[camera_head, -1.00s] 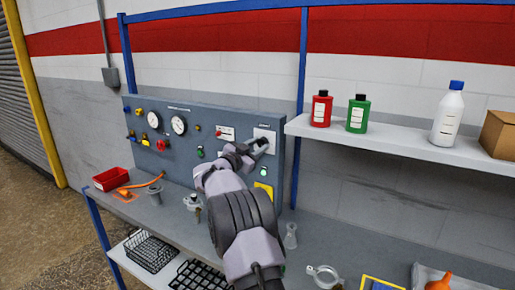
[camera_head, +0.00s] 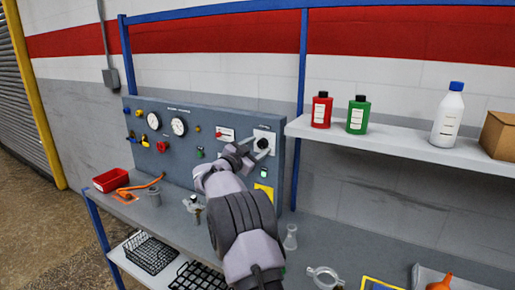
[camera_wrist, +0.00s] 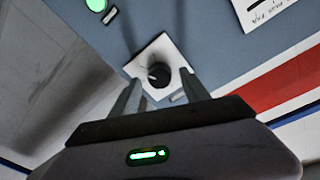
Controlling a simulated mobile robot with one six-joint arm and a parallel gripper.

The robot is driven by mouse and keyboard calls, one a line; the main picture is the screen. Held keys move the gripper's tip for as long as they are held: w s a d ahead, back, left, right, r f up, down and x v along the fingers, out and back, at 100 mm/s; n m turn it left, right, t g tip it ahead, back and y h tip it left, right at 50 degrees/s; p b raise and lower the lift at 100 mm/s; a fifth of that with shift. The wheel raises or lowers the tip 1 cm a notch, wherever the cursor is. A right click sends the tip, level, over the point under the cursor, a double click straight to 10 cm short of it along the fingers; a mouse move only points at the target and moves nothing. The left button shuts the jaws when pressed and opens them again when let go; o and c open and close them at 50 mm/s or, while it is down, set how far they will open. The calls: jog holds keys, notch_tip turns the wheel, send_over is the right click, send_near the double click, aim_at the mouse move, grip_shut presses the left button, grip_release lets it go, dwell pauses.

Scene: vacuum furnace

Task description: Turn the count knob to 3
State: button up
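The black round knob (camera_head: 263,142) sits on a white plate at the upper right of the grey control panel (camera_head: 190,112). My gripper (camera_head: 257,147) is in front of this plate with its fingers apart. In the wrist view the knob (camera_wrist: 159,75) shows between and just beyond the two open fingertips of my gripper (camera_wrist: 161,88). The fingers do not appear to hold it. I cannot read any numbers around the knob, so its setting cannot be told.
A red-handled switch plate (camera_head: 225,134) is left of the knob. Gauges (camera_head: 179,126) and several buttons sit further left. The shelf (camera_head: 400,143) with red, green and white bottles lies close to the right. A yellow label (camera_head: 264,191) is below.

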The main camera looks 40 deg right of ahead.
jog(key=p+v, duration=0.2)
jog(key=v, duration=1.5)
jog(key=shift+a, duration=0.25)
jog(key=w+a+r+n+t+y, duration=0.3)
jog(key=a+r+t+y, duration=0.25)
jog(key=r+t, duration=0.2)
jog(key=s+a+r+n+t+y, duration=0.1)
jog(key=s+a+n+y, duration=0.35)
jog(key=a, duration=0.35)
jog(key=s+a+r+n+y, duration=0.2)
jog(key=s+a+n+y, duration=0.1)
jog(key=s+a+y, duration=0.3)
jog(key=s+a+f+n+g+y, duration=0.1)
jog(key=s+a+f+g, duration=0.1)
jog(key=s+f, duration=0.3)
jog(key=s+a+f+n+g+y, duration=0.1)
jog(key=s+f, duration=0.4)
jog(key=s, duration=0.9)
jog(key=s+a+f+n+g+y, duration=0.1)
jog(key=s+a+f+n+g, duration=0.2)
jog(key=s, duration=0.7)
notch_tip(320, 180, down, 2)
jog(key=a+g, duration=0.2)
jog(key=shift+s+a+f+y, duration=0.15)
jog(key=shift+s+a+y, duration=0.1)
jog(key=shift+a+y, duration=0.05)
